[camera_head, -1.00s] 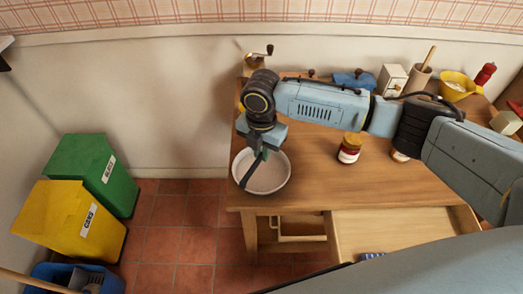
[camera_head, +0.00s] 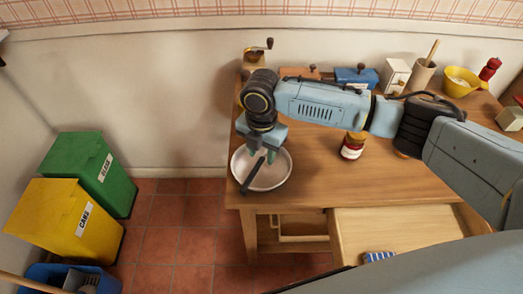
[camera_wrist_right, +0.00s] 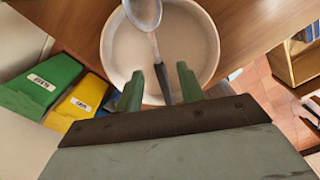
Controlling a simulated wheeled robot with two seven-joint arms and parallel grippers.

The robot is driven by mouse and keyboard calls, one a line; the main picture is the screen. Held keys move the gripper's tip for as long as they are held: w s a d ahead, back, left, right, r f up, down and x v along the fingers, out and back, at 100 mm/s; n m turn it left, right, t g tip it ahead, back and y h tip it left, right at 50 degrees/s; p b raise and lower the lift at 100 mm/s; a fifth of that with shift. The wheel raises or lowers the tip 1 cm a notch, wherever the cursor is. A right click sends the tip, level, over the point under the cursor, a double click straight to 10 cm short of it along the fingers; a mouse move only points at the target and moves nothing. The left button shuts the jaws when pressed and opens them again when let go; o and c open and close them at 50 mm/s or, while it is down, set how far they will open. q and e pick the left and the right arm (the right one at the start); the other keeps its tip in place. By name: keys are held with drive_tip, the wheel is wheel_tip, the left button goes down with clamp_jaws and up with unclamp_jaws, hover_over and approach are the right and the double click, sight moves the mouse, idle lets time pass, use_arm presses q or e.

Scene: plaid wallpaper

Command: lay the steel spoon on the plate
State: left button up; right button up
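The round white plate (camera_head: 279,178) stands at the table's left front corner; it also fills the upper middle of the right wrist view (camera_wrist_right: 195,45). The steel spoon (camera_wrist_right: 145,14) has a shiny bowl and a dark handle. Its bowl reaches over the plate's rim, and its handle end is between my fingers with gaps on both sides. In the head view the spoon (camera_head: 250,176) is a dark strip across the plate, partly hidden by my gripper. My right gripper (camera_head: 263,156) is open, pointing down just above the plate. My left gripper is out of view.
The wooden table (camera_head: 315,180) carries a red-labelled jar (camera_head: 352,146), a coffee grinder (camera_head: 254,56), a blue box (camera_head: 357,76) and a yellow bowl (camera_head: 460,84). A drawer (camera_head: 395,230) stands open in front. Green (camera_head: 90,168) and yellow (camera_head: 65,220) bins stand left.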

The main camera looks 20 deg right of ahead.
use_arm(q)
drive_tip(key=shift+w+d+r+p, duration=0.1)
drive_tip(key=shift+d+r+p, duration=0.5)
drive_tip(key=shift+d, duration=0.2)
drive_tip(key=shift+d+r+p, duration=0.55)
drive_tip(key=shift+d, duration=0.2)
use_arm(e)
wheel_tip(320, 180, up, 13)
drive_tip(key=shift+r, duration=0.2)
